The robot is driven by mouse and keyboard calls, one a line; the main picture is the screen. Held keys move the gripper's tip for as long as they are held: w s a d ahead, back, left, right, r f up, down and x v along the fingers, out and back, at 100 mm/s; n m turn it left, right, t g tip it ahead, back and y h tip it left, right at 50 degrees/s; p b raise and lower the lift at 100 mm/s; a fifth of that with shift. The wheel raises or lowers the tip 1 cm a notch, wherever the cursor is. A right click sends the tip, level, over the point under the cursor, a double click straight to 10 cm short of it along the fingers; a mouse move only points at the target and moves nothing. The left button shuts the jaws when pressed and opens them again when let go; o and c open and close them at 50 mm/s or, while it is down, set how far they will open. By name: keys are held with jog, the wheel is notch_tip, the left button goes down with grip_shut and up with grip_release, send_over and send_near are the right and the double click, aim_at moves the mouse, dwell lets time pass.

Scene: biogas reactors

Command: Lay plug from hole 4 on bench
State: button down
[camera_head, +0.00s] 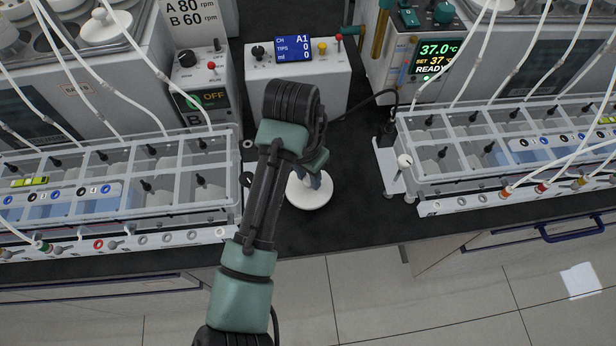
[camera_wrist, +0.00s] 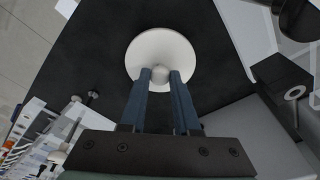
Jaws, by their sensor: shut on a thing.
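The plug (camera_head: 308,194) is a round white disc with a small knob. In the wrist view the plug (camera_wrist: 160,48) fills the area just beyond the fingertips, with its knob between them. My gripper (camera_wrist: 160,76) is shut on the knob. In the head view my gripper (camera_head: 306,178) points down at the disc, and the arm hides part of it. The disc is over the black bench (camera_head: 275,225), in the open strip between the two racks. I cannot tell whether the disc touches the bench surface. Hole 4 cannot be made out.
A clear-lidded rack (camera_head: 190,200) stands at left and another (camera_head: 480,178) at right, with thin white tubes above. A white box with a blue display (camera_head: 294,48) stands behind. A small white stand (camera_head: 392,165) is to the right. The bench's front edge is close.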

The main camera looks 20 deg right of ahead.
aim_at(303, 193)
jog(key=shift+f, duration=0.9)
jog(key=shift+f, duration=0.15)
jog(key=c, duration=0.6)
grip_release()
jog(key=shift+c, duration=0.2)
notch_tip(303, 193, up, 12)
jog(key=a+p, duration=0.1)
jog(key=shift+s+a, duration=0.25)
jog(key=shift+s, duration=0.2)
